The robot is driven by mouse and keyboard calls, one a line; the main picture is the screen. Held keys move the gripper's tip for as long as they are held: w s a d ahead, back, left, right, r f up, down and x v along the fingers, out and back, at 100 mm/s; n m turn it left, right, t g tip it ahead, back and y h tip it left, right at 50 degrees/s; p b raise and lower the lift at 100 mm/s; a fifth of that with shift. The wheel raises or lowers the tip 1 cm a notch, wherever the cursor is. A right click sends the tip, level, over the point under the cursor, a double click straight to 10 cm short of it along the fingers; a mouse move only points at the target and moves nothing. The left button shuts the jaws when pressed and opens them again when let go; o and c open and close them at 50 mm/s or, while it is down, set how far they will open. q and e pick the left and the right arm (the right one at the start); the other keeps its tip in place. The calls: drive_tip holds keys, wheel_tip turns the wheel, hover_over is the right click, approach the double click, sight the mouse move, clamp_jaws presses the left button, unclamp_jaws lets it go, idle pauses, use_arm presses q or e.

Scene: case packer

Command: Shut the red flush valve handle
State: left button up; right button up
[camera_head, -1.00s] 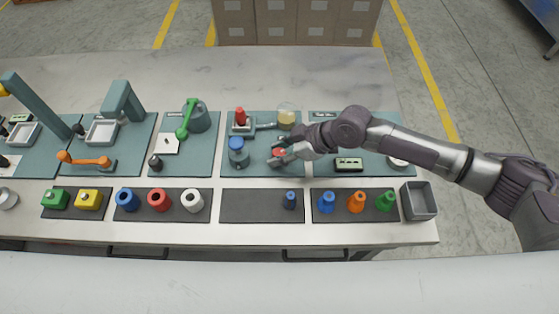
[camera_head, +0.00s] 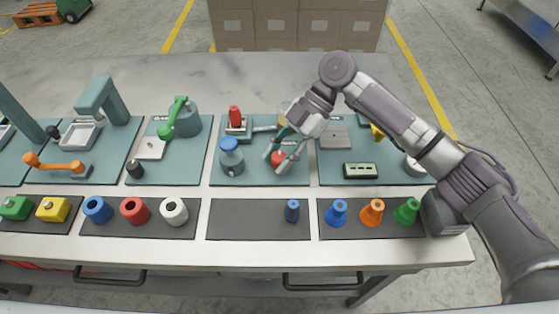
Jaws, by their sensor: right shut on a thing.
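A red round part (camera_head: 279,158) sits low on the teal middle panel, between the fingertips of my right gripper (camera_head: 279,156). The gripper reaches down from the upper right and is shut on this red part, partly covering it. A second red part, an upright red handle (camera_head: 235,117), stands on a pale block at the back left of the same panel, with a grey pipe (camera_head: 264,128) running right from it. I cannot tell from the picture which red part is the flush valve handle. My left gripper is not in view.
A blue-capped bottle (camera_head: 231,157) stands close left of the gripper. A green lever (camera_head: 174,116) is on the panel further left. A black panel (camera_head: 260,221) in front holds a small dark blue piece (camera_head: 292,211). Coloured cones stand front right.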

drive_tip(key=shift+f+n+g+h+b, duration=0.15)
drive_tip(key=shift+n+g+h+b, duration=0.15)
drive_tip(key=shift+n, duration=0.3)
drive_tip(key=o, duration=1.2)
drive_tip(key=shift+c, duration=0.2)
drive_tip(key=v, duration=1.2)
